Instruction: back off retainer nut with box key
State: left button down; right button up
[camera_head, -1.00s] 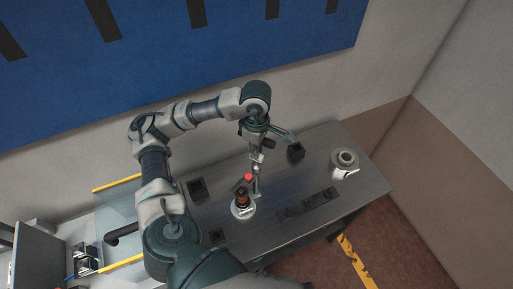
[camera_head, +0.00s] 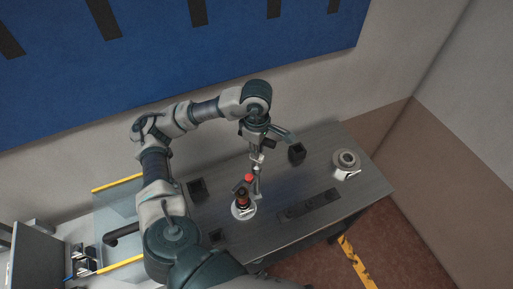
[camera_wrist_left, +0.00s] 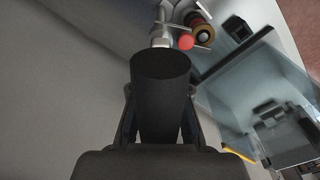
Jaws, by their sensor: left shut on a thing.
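My left gripper (camera_head: 258,149) hangs over the table, shut on the dark cylindrical handle of the box key, which fills the middle of the left wrist view (camera_wrist_left: 160,90). The key's pale metal shaft (camera_head: 256,182) runs down from the gripper beside a dark fixture with a red-orange band (camera_head: 242,196), on a round white base. A red knob (camera_head: 249,177) shows at the fixture's upper end; it also shows in the wrist view (camera_wrist_left: 186,42). I cannot tell whether the key's end is seated on the retainer nut. My right gripper is not in view.
The grey table (camera_head: 290,235) carries black blocks (camera_head: 297,152) and (camera_head: 197,188), a dark strip with several recesses (camera_head: 312,205), and a round grey part (camera_head: 346,159) with a white piece at the right. A glass-like panel with yellow edges (camera_head: 118,205) stands at the left.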

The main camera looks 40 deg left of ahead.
pick_arm(q)
jog(key=shift+f, duration=0.15)
jog(key=shift+f+b, duration=0.8)
jog(key=shift+b, duration=0.15)
jog(key=shift+f, duration=0.1)
jog(key=n, duration=0.3)
jog(key=shift+n, duration=1.7)
